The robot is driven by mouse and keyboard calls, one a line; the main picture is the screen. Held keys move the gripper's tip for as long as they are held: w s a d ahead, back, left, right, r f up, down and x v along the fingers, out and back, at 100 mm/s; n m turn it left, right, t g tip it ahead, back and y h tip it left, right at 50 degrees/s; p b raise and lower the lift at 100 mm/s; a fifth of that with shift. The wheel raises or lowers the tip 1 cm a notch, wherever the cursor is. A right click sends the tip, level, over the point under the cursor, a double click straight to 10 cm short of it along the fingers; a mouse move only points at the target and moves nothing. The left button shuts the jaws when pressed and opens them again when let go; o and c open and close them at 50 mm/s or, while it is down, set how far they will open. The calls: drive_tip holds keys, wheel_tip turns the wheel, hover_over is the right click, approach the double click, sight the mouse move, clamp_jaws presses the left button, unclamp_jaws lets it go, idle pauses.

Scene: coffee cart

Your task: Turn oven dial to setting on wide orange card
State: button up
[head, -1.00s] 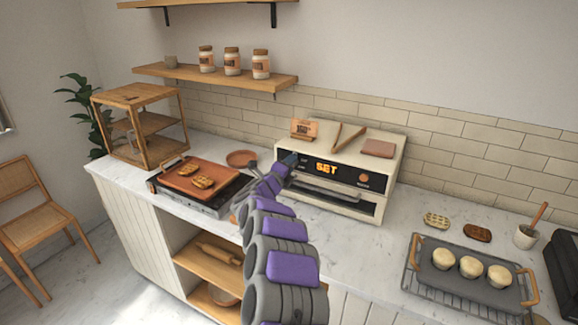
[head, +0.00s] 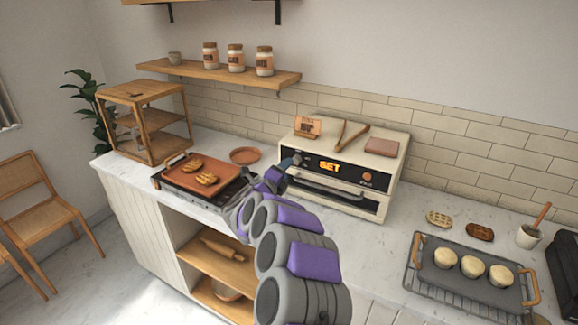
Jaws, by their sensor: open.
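The cream oven (head: 385,153) stands on the counter against the tiled wall, with a dark front panel and a lit display (head: 330,168) reading "SET". A round orange-brown knob (head: 367,178) is at the panel's right end. A wide orange card (head: 307,127) stands on the oven's top left; its print is too small to read. My gripper (head: 286,164) is open at the left end of the panel, partly hidden by my arm. The panel area beside it is hard to make out, and I cannot tell whether it touches anything there.
Tongs (head: 351,136) and a brown block (head: 382,147) lie on the oven. A griddle (head: 190,178) with bread and a plate (head: 245,155) are to the left. A tray (head: 440,278) with several buns is at the right. Counter in front of the oven is clear.

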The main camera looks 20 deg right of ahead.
drive_tip(key=p+v, duration=0.1)
drive_tip(key=v, duration=1)
drive_tip(key=shift+p, duration=0.35)
drive_tip(key=shift+f, duration=0.1)
